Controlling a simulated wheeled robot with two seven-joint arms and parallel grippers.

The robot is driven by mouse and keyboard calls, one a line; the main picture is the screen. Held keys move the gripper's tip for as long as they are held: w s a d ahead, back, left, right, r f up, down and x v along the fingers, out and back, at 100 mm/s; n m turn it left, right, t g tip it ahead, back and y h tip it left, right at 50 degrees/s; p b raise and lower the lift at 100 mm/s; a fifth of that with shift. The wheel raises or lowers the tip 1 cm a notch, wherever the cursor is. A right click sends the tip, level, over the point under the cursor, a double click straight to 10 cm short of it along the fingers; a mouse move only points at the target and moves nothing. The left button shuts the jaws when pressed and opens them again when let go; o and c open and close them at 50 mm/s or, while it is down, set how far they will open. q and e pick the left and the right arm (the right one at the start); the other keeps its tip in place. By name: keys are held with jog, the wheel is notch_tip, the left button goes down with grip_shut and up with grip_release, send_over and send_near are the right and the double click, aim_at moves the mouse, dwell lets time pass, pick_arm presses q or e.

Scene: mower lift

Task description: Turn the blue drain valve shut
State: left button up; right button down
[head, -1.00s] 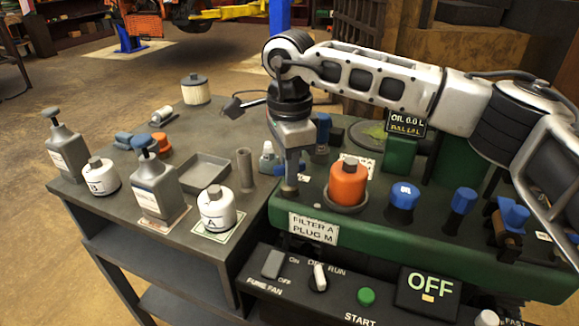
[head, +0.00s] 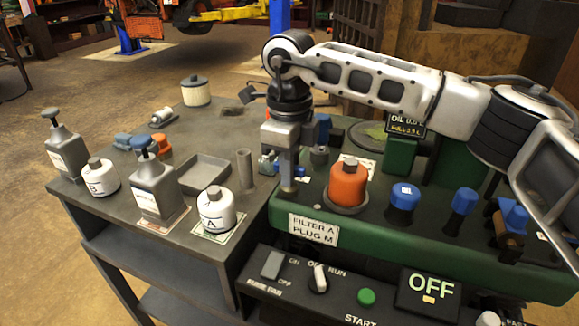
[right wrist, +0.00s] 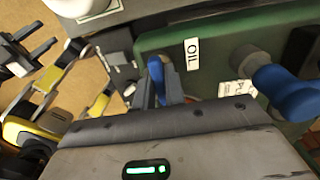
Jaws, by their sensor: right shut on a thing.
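My right gripper (head: 288,184) points down at the left end of the green engine block, just left of the orange filter. In the right wrist view its fingers (right wrist: 158,95) are shut around a narrow blue handle (right wrist: 156,68), beside a white OIL label (right wrist: 193,54). I take this handle to be the blue drain valve. In the head view the gripper hides most of it, so its exact angle is unclear.
The orange filter (head: 348,184) stands close right of the gripper. Blue caps (head: 405,197) and a blue-handled brass fitting (head: 512,218) are farther right. The grey bench (head: 140,245) holds bottles, white filters and a tray (head: 204,174). A switch panel (head: 330,292) is in front.

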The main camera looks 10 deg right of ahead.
jog(key=shift+r, duration=0.1)
dwell(0.4)
jog(key=c, duration=1.5)
grip_release()
jog(key=shift+o, duration=0.2)
pick_arm(q)
jog(key=shift+r+p, duration=0.1)
jog(key=shift+p, duration=0.5)
pick_arm(e)
notch_tip(320, 180, up, 16)
